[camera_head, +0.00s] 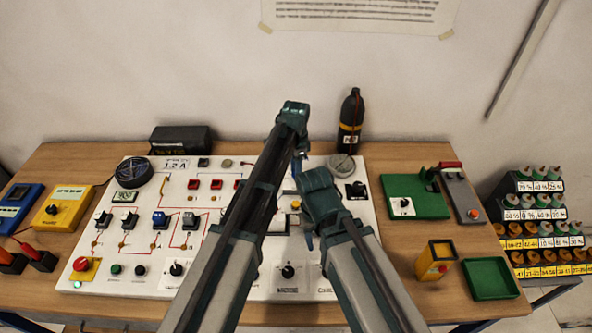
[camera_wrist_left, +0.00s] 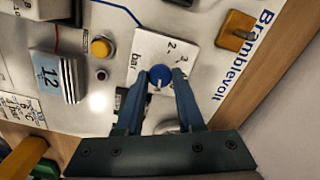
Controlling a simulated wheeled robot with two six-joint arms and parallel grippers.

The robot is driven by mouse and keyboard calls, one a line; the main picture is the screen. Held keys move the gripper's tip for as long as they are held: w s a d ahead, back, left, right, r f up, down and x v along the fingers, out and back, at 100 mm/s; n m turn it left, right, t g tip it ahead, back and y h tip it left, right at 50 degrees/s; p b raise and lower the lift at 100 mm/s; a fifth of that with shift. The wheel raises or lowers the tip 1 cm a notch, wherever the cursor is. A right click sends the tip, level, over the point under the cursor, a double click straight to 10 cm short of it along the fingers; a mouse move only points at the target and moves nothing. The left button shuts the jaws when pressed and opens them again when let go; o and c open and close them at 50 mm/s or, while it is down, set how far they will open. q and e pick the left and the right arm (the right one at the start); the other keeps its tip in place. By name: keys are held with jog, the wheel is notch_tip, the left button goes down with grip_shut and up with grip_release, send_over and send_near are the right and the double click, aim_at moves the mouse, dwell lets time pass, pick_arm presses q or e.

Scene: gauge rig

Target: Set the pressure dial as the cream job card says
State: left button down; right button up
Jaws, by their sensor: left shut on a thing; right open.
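The pressure dial (camera_wrist_left: 161,74) is a blue round knob on a white plate (camera_wrist_left: 188,48) marked "bar", with 2 and 3 legible. My left gripper (camera_wrist_left: 160,84) is shut on the knob, one finger on each side. A small white mark shows on the knob, but I cannot tell its setting. In the head view my left gripper (camera_head: 298,165) is above the panel's back part, and the arms hide the dial. My right gripper (camera_head: 308,238) is open, lower over the panel. A small pale printed card (camera_wrist_left: 20,106) shows in the left wrist view; I cannot tell whether it is the job card.
The white panel (camera_head: 150,284) carries several switches and knobs. A dark bottle (camera_head: 350,122) stands behind it. A green board (camera_head: 425,206), a yellow box (camera_head: 435,262) and a green tray (camera_head: 490,279) are at right. Yellow and blue meters are at left. My arms are close together.

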pick_arm(q)
jog(key=n, duration=0.7)
jog(key=shift+n, duration=0.4)
jog(key=n, duration=0.4)
jog(key=shift+n, duration=1.8)
jog(key=c, duration=0.5)
grip_release()
